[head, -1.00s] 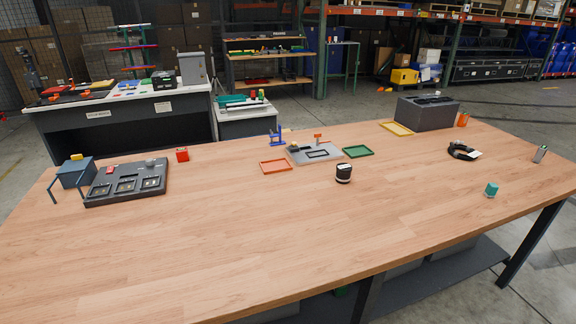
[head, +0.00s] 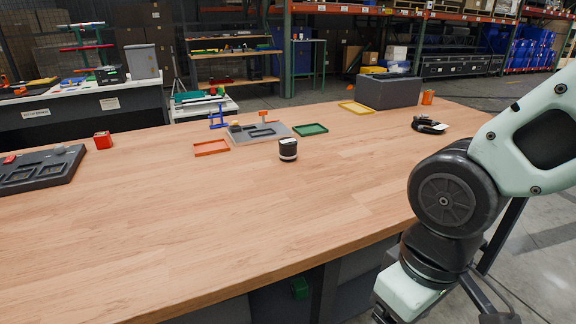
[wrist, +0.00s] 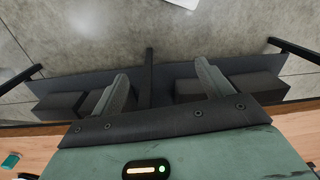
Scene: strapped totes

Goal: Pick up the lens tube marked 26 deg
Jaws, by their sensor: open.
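A short black cylinder with a white band (head: 288,149) stands upright on the wooden table, near its middle in the head view. No 26 deg marking is readable on anything, so I cannot tell whether this is the lens tube. My gripper shows in the wrist view (wrist: 162,88) with its two fingers apart and nothing between them. It points down past the table edge at the grey floor and the dark shelf under the table. In the head view my arm fills the right side, and the fingers are out of sight.
A grey tray (head: 240,133) stands between an orange tray (head: 211,148) and a green tray (head: 311,129). A dark grey box (head: 388,93) and a black strap coil (head: 428,126) are farther right. A teal object (wrist: 10,160) shows in the wrist view. The table's front half is clear.

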